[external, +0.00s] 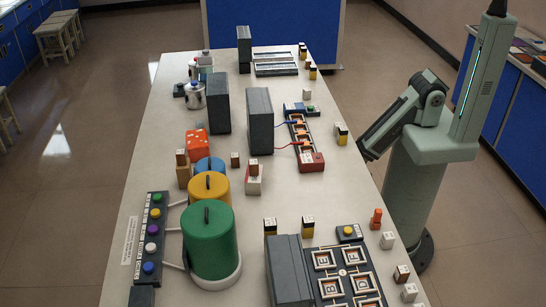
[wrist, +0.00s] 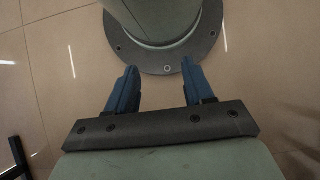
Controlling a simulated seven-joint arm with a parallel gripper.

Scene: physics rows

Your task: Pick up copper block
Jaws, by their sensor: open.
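Several small labelled blocks stand on the table, and I cannot tell for certain which is the copper block. Brown candidates in the external view are a small cube (external: 235,159) near the blue cylinder, a block on a white and red base (external: 254,170), and a brown and white block (external: 401,273) at the front right edge. My gripper (wrist: 160,66) shows in the wrist view with two blue fingers apart and nothing between them. It hangs over the floor by my own base, away from the blocks. Its fingers are not clear in the external view.
The long white table (external: 150,160) is crowded. Tall dark grey panels (external: 260,120) stand mid-table, and green (external: 208,240) and yellow (external: 208,187) cylinders stand at left front. A tray of lettered frames (external: 345,280) lies at the front right. Bare tabletop shows right of centre.

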